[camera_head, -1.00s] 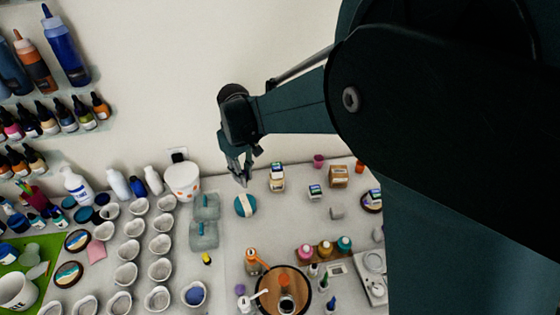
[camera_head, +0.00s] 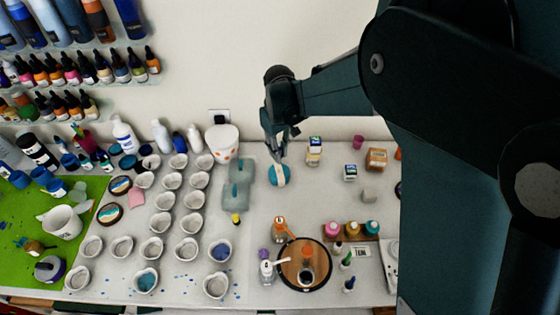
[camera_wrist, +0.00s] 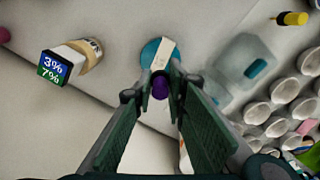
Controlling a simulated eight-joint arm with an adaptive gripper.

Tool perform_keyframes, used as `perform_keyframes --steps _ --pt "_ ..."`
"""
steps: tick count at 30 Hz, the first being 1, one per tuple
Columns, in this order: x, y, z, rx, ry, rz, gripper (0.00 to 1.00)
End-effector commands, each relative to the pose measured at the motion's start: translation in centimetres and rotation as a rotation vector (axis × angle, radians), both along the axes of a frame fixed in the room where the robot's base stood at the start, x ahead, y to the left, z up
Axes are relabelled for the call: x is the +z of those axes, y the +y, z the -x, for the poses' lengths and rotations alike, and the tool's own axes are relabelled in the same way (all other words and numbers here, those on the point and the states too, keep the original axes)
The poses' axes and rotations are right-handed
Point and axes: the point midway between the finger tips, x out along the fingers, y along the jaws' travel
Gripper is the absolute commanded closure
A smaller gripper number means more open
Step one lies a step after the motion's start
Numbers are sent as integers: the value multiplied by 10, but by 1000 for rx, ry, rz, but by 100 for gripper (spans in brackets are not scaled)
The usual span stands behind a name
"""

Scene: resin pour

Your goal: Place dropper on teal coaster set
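The teal coaster set (camera_head: 274,174) lies on the table at the back, just below my gripper (camera_head: 281,153), with a pale band across it. In the wrist view the round teal coaster set (camera_wrist: 146,52) lies beyond my fingertips, with the pale band over it. My gripper (camera_wrist: 161,77) has a small purple piece, apparently the dropper (camera_wrist: 160,88), between its fingertips. The fingers seem closed on it. The rest of the dropper is hidden or hard to make out, and I cannot tell whether it touches the coaster set.
A labelled bottle (camera_head: 314,152) and a small box (camera_head: 350,173) stand to the right. Several pale cups fill the left table. A round wooden board (camera_head: 292,266) with bottles lies in front.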

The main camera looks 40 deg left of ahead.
Motion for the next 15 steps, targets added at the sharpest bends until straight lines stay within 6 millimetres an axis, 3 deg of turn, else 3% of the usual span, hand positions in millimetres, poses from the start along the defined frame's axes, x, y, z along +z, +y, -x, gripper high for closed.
perform_keyframes --steps 5,15 --pt "-13 0 0 0 0 0 90" --pt "-15 0 0 0 0 0 90"
